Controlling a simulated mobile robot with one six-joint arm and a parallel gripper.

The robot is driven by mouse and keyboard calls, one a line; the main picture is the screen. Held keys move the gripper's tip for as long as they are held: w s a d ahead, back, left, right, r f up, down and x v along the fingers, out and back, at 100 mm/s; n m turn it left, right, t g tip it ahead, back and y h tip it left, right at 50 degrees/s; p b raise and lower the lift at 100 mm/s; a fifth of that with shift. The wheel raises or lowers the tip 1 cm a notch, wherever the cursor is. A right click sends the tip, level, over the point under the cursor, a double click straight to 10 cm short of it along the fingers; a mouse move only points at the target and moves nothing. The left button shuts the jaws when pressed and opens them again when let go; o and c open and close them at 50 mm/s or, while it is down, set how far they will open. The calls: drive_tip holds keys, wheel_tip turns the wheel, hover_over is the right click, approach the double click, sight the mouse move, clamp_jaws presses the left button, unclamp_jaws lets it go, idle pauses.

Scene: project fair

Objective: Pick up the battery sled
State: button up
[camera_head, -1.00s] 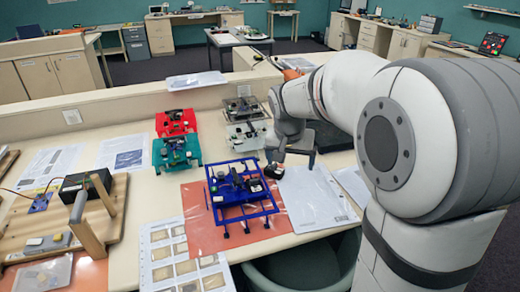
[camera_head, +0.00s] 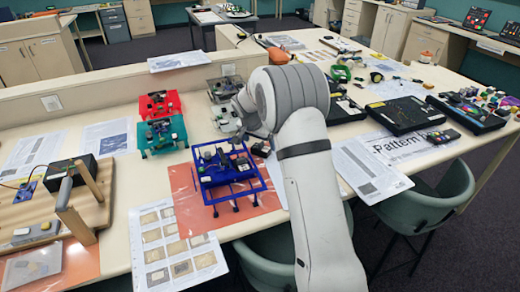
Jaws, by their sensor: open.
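A blue open-frame stand (camera_head: 233,190) stands on an orange sheet on the bench, with small dark and pale parts on its top. I cannot tell for certain which part is the battery sled. A small dark block (camera_head: 260,149) lies just behind the stand's right corner. My gripper (camera_head: 239,137) points down near the stand's back edge, partly hidden by my own wrist. It is open, and I see nothing held in it.
Red (camera_head: 160,105) and teal (camera_head: 161,135) stands with parts sit behind to the left, and grey trays (camera_head: 224,90) stand behind my gripper. A wooden fixture (camera_head: 62,200) is at the left. Black cases (camera_head: 405,115) lie at the right.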

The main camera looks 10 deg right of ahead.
sight(260, 144)
drive_tip(key=x, duration=0.3)
drive_tip(key=shift+d+f+p, duration=0.1)
drive_tip(key=shift+f+p, duration=0.15)
drive_tip(key=shift+p, duration=0.1)
drive_tip(key=c, duration=1)
wheel_tip(260, 144, up, 10)
drive_tip(key=shift+r+b, duration=0.1)
drive_tip(key=shift+b, duration=0.9)
